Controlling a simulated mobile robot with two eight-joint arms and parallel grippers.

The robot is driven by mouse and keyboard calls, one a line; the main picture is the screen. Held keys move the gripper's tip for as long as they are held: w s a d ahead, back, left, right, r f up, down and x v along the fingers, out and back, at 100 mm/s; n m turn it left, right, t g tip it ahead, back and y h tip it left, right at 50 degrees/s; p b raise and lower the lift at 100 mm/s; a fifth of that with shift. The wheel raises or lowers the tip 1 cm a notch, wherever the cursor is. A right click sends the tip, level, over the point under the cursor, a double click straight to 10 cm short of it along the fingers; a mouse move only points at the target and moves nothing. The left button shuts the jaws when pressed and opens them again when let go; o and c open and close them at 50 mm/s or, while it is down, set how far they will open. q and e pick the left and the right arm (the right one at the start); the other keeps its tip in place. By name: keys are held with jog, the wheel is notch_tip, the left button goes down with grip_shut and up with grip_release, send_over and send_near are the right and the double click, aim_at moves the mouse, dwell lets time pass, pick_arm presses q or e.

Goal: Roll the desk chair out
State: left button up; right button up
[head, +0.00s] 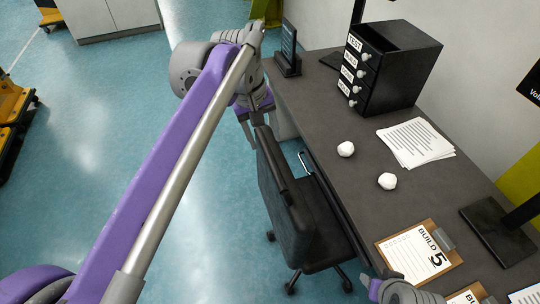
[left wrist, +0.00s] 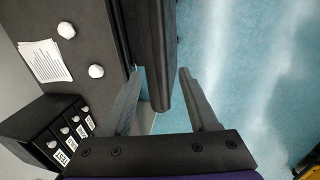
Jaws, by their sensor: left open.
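The dark desk chair (head: 284,195) stands on casters at the desk's left edge, with its seat (head: 327,235) partly under the desktop. My left gripper (head: 255,128) is at the far upper end of the chair's backrest, its jaws open. In the left wrist view the backrest (left wrist: 156,45) reaches between the two open fingers (left wrist: 160,85), with a gap visible on the right side. Whether a finger touches it is unclear. The right gripper's fingers do not show; a grey and purple part of my right arm is at the bottom edge.
The grey desk (head: 335,120) holds a black drawer unit (head: 388,65), papers (head: 416,142), two white crumpled balls (head: 346,149) and a clipboard (head: 405,252). Yellow equipment (head: 12,110) stands at the far left. The blue floor (head: 75,165) left of the chair is clear.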

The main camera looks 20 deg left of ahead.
aim_at(270, 158)
pick_arm(q)
jog(key=f, duration=0.2)
jog(key=d+f, duration=0.1)
jog(key=f, duration=0.4)
jog(key=shift+w+d+f+b, duration=0.15)
jog(key=shift+w+f+b, duration=0.1)
jog(key=shift+f+b, duration=0.15)
grip_shut()
dwell(1.0)
